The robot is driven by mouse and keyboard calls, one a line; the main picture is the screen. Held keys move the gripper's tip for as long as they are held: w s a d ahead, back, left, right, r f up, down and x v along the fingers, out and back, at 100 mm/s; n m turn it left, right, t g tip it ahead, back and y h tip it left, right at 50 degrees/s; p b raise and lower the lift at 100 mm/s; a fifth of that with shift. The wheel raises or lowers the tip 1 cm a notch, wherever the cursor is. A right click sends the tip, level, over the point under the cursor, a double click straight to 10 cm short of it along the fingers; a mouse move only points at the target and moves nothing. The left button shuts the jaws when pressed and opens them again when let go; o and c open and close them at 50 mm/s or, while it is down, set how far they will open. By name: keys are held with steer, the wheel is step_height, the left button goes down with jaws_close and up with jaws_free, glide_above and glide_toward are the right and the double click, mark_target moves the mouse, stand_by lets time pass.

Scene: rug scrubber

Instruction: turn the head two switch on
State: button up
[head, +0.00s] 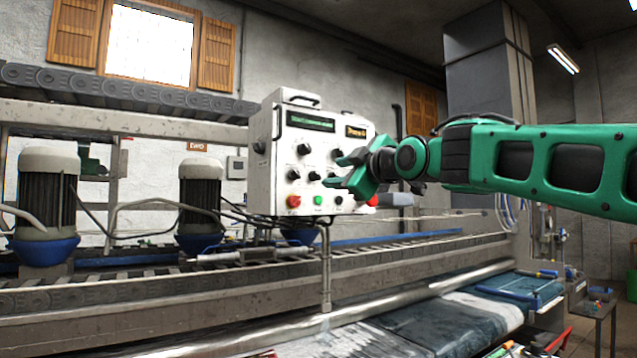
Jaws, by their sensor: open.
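The white control box (268,165) stands on a post in the middle of the head view. Its face has a green display (310,121), several black knobs, a red button (293,201) and a green button (318,200). One black knob (303,149) is left of my gripper. I cannot read which switch is labelled head two. My green gripper (337,170) is open in front of the right half of the panel, its fingers pointing left. It hides some of the controls there. I cannot tell whether it touches any knob.
A conveyor frame (400,262) with a metal roller runs across below the box. Wet rugs (440,322) lie at the front right. A small side table (592,308) stands far right.

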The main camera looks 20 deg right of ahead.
mark_target(319, 177)
steer(key=x, duration=0.9)
steer(key=shift+w+f, duration=0.1)
steer(key=shift+w, duration=0.2)
jaws_close()
